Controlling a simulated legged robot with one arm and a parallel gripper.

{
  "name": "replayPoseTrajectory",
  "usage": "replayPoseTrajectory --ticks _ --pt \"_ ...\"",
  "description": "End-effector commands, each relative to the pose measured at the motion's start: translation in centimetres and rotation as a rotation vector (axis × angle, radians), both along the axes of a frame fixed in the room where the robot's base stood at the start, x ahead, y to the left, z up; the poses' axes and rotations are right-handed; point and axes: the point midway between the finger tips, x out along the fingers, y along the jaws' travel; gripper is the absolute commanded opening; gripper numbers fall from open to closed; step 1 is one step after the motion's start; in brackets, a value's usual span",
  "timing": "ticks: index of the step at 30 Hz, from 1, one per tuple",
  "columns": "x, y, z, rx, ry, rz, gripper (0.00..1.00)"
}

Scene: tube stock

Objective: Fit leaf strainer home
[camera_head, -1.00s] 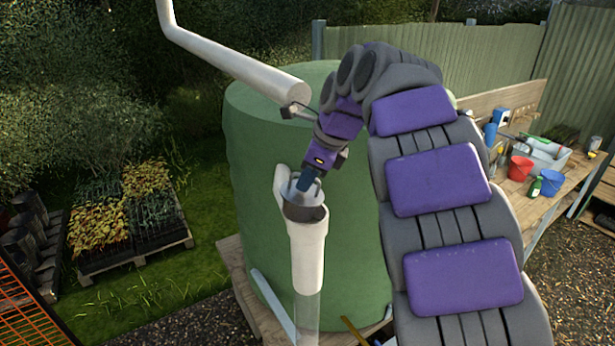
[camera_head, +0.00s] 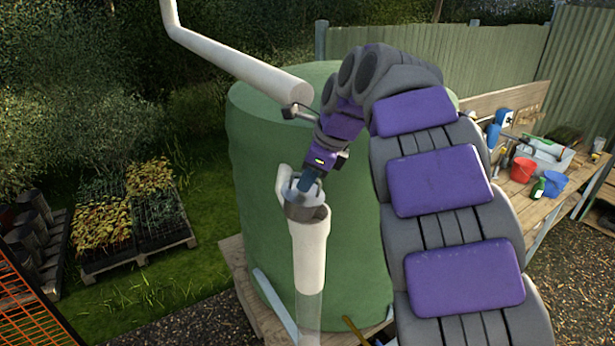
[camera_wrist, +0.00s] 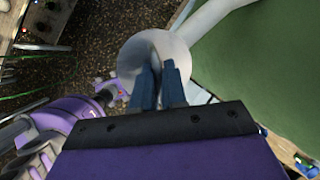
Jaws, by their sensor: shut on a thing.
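The leaf strainer is a grey cup-like piece (camera_head: 306,208) at the top mouth of a white upright pipe (camera_head: 308,250) in front of the green tank. In the head view my gripper (camera_head: 304,188) points down into it from above, its blue fingers at the rim. In the wrist view my gripper (camera_wrist: 160,78) has both blue fingers reaching into a pale round piece (camera_wrist: 135,52), shut on the leaf strainer. The exact grip point is hidden by the fingers. I cannot tell how deep the strainer sits in the pipe.
A large green tank (camera_head: 255,190) stands right behind the pipe on a wooden base. A white downpipe (camera_head: 240,68) slopes above it. A workbench with a red bucket (camera_head: 522,170) and a blue bucket (camera_head: 552,183) is at the right. Seedling trays on a pallet (camera_head: 140,258) lie at the left.

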Motion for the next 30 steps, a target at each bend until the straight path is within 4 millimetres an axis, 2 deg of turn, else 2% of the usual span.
replayPoseTrajectory --ticks 30 --pt "-0.07 -0.86 -0.20 -0.003 0.005 0.000 0.00"
